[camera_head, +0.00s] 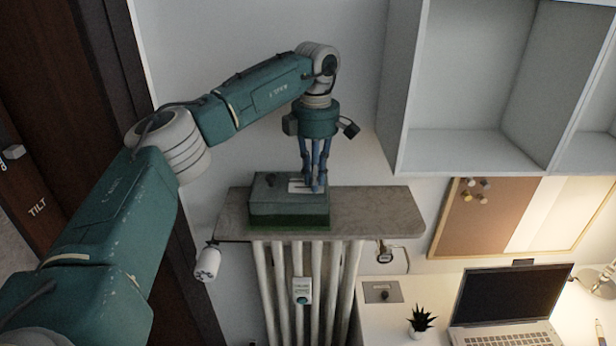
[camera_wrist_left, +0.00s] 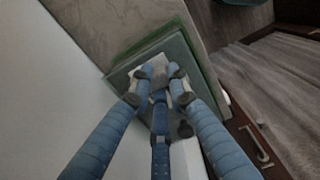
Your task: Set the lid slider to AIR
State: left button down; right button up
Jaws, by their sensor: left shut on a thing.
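A dark green box (camera_head: 288,208) sits on the stone-coloured shelf above the radiator. Its lid carries a white label plate (camera_head: 296,187) and a small dark knob (camera_head: 269,181). My left gripper (camera_head: 318,188) points down onto the right part of the lid, its blue fingers closed together over the plate. In the left wrist view, the fingers (camera_wrist_left: 160,78) meet over the pale plate, with the green box edge (camera_wrist_left: 188,45) beyond. The fingers are shut on the lid slider, which they hide; its setting and the lettering cannot be read. My right gripper is not in view.
The shelf (camera_head: 377,211) has free room right of the box. A white radiator (camera_head: 284,280) stands below, with a white valve (camera_head: 207,263) at left. Wall cabinets (camera_head: 470,95) hang at upper right. A desk holds a laptop (camera_head: 512,298) and a small plant (camera_head: 420,318).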

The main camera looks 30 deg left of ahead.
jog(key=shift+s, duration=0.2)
pick_arm(q)
jog(key=c, duration=1.8)
grip_release()
jog(key=shift+s+a, duration=0.1)
jog(key=shift+a, duration=0.05)
jog(key=shift+o, duration=1.4)
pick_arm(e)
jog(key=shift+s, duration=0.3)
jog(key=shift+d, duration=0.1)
pick_arm(q)
jog(key=shift+r, duration=0.25)
notch_tip(320, 180, up, 12)
jog(key=shift+f, duration=0.25)
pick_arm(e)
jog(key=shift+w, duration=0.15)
